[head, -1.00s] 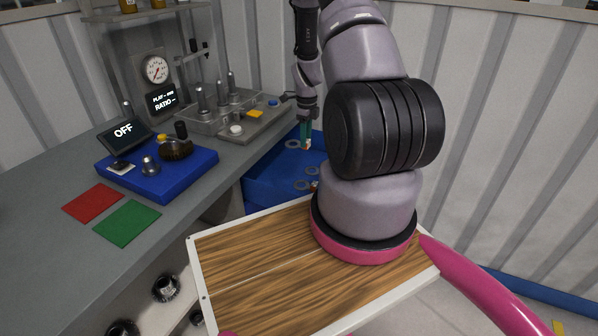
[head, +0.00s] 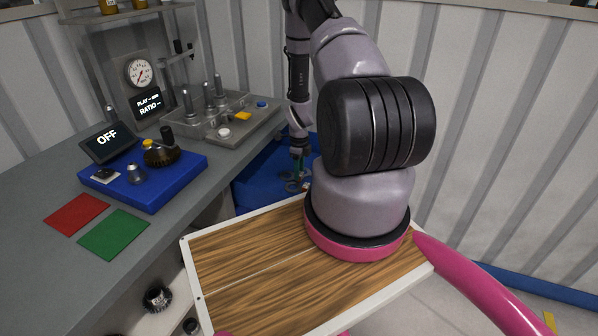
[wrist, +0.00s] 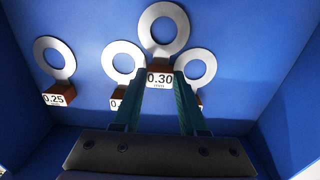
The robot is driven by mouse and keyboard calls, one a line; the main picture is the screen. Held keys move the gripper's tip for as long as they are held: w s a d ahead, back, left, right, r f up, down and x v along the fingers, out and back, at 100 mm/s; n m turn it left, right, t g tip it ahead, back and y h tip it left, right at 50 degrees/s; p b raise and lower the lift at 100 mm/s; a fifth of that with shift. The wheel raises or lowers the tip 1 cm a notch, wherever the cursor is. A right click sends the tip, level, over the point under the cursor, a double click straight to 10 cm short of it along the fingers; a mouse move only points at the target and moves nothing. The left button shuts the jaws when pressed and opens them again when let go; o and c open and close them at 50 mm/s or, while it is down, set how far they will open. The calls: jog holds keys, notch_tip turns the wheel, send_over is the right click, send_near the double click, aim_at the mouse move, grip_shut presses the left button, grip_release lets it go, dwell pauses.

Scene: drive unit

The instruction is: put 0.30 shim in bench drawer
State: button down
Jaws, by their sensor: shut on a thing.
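The 0.30 shim (wrist: 164,24) is a grey metal ring on a brown block with a white "0.30" label (wrist: 159,80). My gripper (wrist: 160,88) is shut on its block, with a green finger on either side. The bench drawer (head: 262,182) is an open blue box beside the bench. In the wrist view the blue drawer floor (wrist: 95,22) lies behind the shim. I cannot tell whether the shim touches the floor.
A 0.25 shim (wrist: 54,60) lies left in the drawer. Two more shims, left (wrist: 122,62) and right (wrist: 200,67), flank the held one, their labels partly hidden. The grey bench (head: 165,215) carries a blue tray (head: 190,172) and a gauge stand (head: 140,75).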

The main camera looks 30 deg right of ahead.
jog(key=shift+f, duration=0.15)
jog(key=shift+c, duration=2.2)
grip_release()
jog(key=s+a+r+n+t, duration=0.1)
jog(key=a+r+n, duration=0.2)
jog(key=r, duration=1.1)
jog(key=a+r+n+t, duration=0.1)
jog(key=a+r+n, duration=0.25)
jog(key=r, duration=1.05)
jog(key=s+a+r+n+t, duration=0.1)
jog(key=a+r+n, duration=0.25)
jog(key=r, duration=1.05)
jog(key=s+a+r+n+t+y, duration=0.1)
jog(key=s+a+r+n+t, duration=0.1)
jog(key=s+a+r+n, duration=0.2)
jog(key=s+a+r+n+t+y, duration=0.1)
jog(key=s+a+r+n, duration=0.3)
jog(key=s+r+n, duration=0.6)
jog(key=s+r+t, duration=0.1)
jog(key=s+r, duration=0.2)
jog(key=s, duration=0.4)
jog(key=shift+a+r, duration=0.15)
jog(key=shift+a, duration=0.25)
